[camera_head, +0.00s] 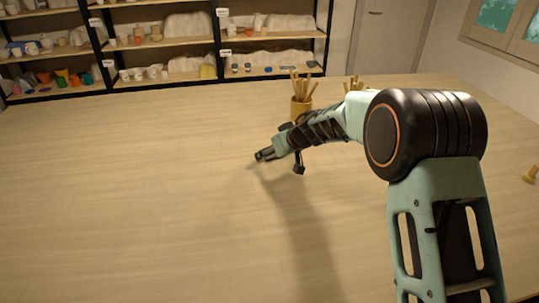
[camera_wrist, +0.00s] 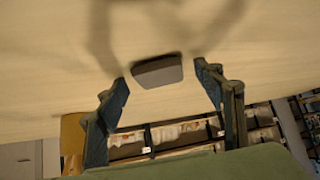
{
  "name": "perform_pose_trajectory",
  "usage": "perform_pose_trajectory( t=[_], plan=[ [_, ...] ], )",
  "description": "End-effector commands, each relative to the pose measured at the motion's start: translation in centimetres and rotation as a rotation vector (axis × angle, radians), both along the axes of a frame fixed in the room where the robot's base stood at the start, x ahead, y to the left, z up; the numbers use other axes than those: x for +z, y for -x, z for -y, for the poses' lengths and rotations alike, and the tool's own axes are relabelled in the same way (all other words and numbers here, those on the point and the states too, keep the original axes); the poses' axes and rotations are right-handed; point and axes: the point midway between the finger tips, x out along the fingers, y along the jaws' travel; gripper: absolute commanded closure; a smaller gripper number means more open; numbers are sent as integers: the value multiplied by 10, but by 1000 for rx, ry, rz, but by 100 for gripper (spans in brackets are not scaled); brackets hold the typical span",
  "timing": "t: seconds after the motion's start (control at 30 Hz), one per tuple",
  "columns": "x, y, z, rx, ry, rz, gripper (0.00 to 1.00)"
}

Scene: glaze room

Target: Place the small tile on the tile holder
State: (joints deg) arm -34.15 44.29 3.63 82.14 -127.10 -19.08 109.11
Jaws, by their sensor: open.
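The small tile (camera_wrist: 157,70) is a dark grey, flat piece that appears to lie on the pale table in the wrist view. My gripper (camera_wrist: 162,80) is open, with one finger on each side of the tile and a gap between each finger and the tile. In the head view, my gripper (camera_head: 264,156) reaches left over the middle of the table, low down, with its shadow on the wood. I cannot make out the tile in the head view. I cannot pick out a tile holder in either view.
A yellowish pot of wooden tools (camera_head: 301,106) stands behind my arm, with more tools (camera_head: 354,84) to its right. A small yellow object (camera_head: 531,174) is at the right edge. Shelves of pottery (camera_head: 150,73) line the back. The table's left and front are clear.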

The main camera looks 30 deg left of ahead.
Motion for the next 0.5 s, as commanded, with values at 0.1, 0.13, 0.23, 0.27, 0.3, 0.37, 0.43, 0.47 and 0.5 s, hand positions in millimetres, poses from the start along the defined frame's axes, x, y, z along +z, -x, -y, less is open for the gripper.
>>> perform_pose_trajectory(
  t=[0.1,0.13,0.23,0.27,0.3,0.37,0.43,0.47,0.5],
  plan=[
    [0,0,0,0,0,0,38],
    [0,0,0,0,0,0,38],
    [0,0,0,0,0,0,49],
    [0,0,0,0,0,0,52],
    [0,0,0,0,0,0,56],
    [0,0,0,0,0,0,63],
    [0,0,0,0,0,0,71],
    [0,0,0,0,0,0,74],
    [0,0,0,0,0,0,78]
  ],
)
